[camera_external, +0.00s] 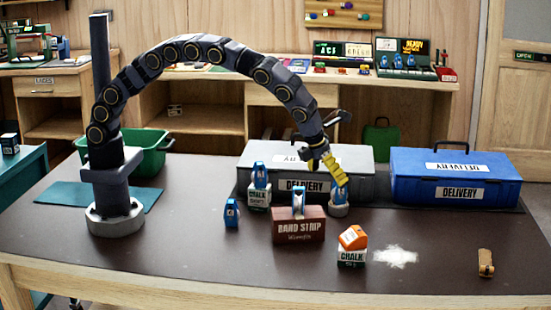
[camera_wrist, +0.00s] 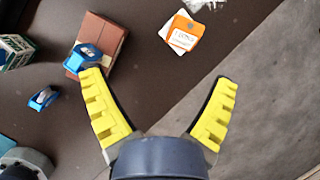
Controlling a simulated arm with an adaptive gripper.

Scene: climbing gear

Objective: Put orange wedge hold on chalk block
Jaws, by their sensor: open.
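The orange wedge hold (camera_external: 353,237) rests on top of the white and green chalk block (camera_external: 351,257) at the front right of the table. In the wrist view the orange wedge hold (camera_wrist: 185,33) lies beyond my fingers, with a white edge of the chalk block (camera_wrist: 164,29) showing beside it.
Grey (camera_external: 350,165) and blue (camera_external: 456,178) delivery cases line the back. White powder (camera_external: 395,256) and a tan item (camera_external: 486,263) lie right. The front left table is clear.

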